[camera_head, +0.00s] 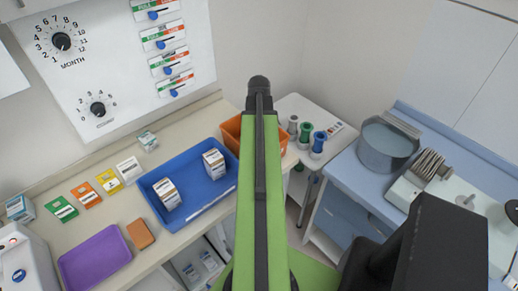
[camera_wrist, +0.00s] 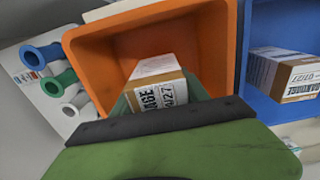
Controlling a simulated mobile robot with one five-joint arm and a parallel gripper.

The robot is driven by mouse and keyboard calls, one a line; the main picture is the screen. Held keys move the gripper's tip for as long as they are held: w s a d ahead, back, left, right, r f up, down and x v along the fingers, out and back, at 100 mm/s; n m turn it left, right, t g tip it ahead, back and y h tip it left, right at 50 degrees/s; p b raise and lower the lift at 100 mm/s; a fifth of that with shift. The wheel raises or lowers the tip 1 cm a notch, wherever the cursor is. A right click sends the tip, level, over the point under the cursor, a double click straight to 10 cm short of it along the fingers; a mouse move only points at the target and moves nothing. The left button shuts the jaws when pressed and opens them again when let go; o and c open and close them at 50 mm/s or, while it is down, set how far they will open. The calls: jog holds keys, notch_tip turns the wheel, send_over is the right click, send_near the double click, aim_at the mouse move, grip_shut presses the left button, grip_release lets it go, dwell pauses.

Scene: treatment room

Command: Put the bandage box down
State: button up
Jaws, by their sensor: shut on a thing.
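In the wrist view, the bandage box (camera_wrist: 158,72) is white with a brown band and dark print ending in "AGE". My gripper (camera_wrist: 160,98) is shut on it, with green finger parts showing at both sides. The box is seen against the inside of the orange bin (camera_wrist: 90,48); I cannot tell whether it touches the bin floor. In the head view, the orange bin (camera_head: 231,129) is partly hidden behind my green arm, and the gripper and held box are hidden.
A blue tray (camera_head: 228,186) beside the bin holds two similar boxes (camera_head: 167,194) (camera_head: 214,163). Green, blue and white rolls (camera_head: 305,132) stand on the bin's other side. A purple tray (camera_head: 95,258), small cards and a brown block (camera_head: 140,234) lie on the left counter.

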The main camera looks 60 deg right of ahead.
jog(key=shift+f+b, duration=1.7)
jog(key=shift+f, duration=0.25)
jog(key=o, duration=1.6)
jog(key=shift+r, duration=0.1)
jog(key=shift+c, duration=0.2)
notch_tip(320, 180, up, 13)
jog(key=p, duration=1.2)
jog(key=shift+f+p, duration=0.2)
jog(key=shift+p, duration=0.15)
jog(key=shift+f, duration=0.1)
